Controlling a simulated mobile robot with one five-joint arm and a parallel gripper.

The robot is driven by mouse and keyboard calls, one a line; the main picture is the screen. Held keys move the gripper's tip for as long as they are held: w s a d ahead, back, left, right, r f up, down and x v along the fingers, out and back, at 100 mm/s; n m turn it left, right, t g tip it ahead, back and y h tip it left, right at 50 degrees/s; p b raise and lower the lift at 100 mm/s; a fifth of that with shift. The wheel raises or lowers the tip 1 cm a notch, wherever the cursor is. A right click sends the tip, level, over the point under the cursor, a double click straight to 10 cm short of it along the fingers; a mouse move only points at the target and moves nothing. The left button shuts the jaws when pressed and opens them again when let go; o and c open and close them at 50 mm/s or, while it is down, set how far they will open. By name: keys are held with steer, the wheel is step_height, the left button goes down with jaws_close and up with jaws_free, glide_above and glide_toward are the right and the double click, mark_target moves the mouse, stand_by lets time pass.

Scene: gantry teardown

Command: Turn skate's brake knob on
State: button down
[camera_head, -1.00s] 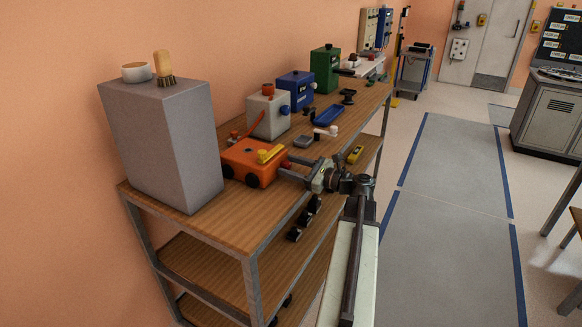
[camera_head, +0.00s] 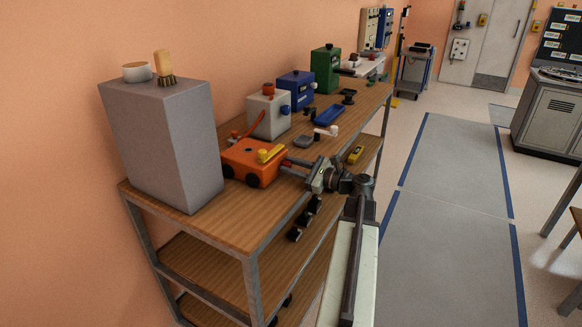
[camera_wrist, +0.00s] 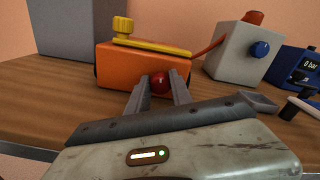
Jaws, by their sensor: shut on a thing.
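The orange skate (camera_head: 250,166) sits on the bench top, with dark wheels and a yellow bar (camera_head: 269,154) on top. In the wrist view the skate (camera_wrist: 120,66) faces me, its yellow bar (camera_wrist: 150,46) lying across the top with a round yellow cap at the left. A round red knob (camera_wrist: 160,84) is on the skate's near face. My gripper (camera_wrist: 161,91) is shut on the red knob, one finger on each side. In the head view my gripper (camera_head: 287,166) reaches the skate's right side, and the knob is mostly hidden there.
A tall grey block (camera_head: 165,145) stands left of the skate. A light grey box (camera_head: 268,117) with a red cap and blue knob stands behind it. Blue (camera_head: 295,92) and green (camera_head: 325,70) boxes stand farther along. A blue tray (camera_head: 329,115) and small parts lie to the right.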

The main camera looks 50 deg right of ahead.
steer(key=n, duration=0.4)
steer(key=shift+a+f, duration=0.1)
steer(key=n, duration=0.4)
steer(key=shift+s, duration=0.1)
steer(key=n, duration=0.4)
steer(key=shift+f+n, duration=0.15)
steer(key=shift+n, duration=1.85)
steer(key=c, duration=1.1)
jaws_free()
steer(key=shift+c, duration=0.2)
